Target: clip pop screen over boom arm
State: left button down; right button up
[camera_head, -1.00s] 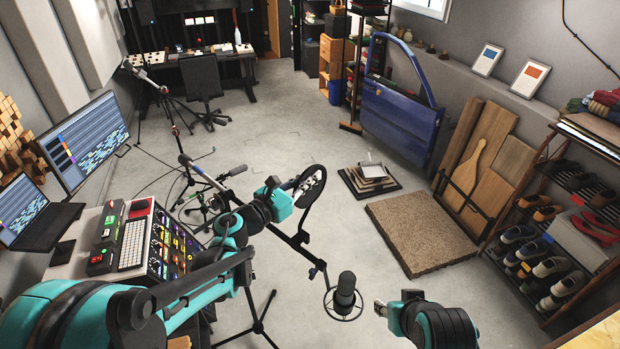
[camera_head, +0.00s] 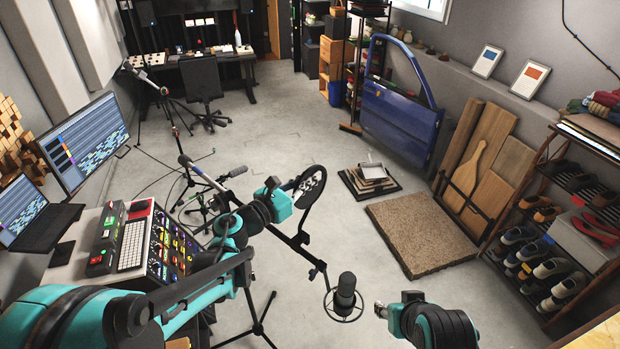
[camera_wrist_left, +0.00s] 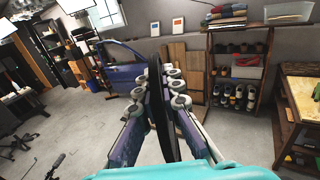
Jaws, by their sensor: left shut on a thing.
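The pop screen (camera_head: 311,187) is a dark round disc with a rim. My left gripper (camera_head: 292,187) is shut on it and holds it up in the air. In the left wrist view the pop screen (camera_wrist_left: 160,112) shows edge-on, upright between the two fingers (camera_wrist_left: 160,100). The black boom arm (camera_head: 296,243) slants down to the right below the pop screen, apart from it as far as I can tell. A microphone (camera_head: 345,287) in a round shock mount is at its lower end. My right gripper (camera_head: 380,309) is right of the microphone; its jaws are too small to read.
A mixer desk (camera_head: 170,250), laptop (camera_head: 45,220) and monitor (camera_head: 88,140) stand at the left. A brown mat (camera_head: 420,235) lies on the floor, with a shoe rack (camera_head: 545,215) and blue car door (camera_head: 400,115) beyond. The floor between is mostly clear.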

aim_at(310, 203)
pick_arm(q)
jog(key=shift+f+b, duration=1.85)
jog(key=shift+f, duration=0.1)
jog(key=c, duration=1.6)
grip_release()
jog(key=v, duration=1.2)
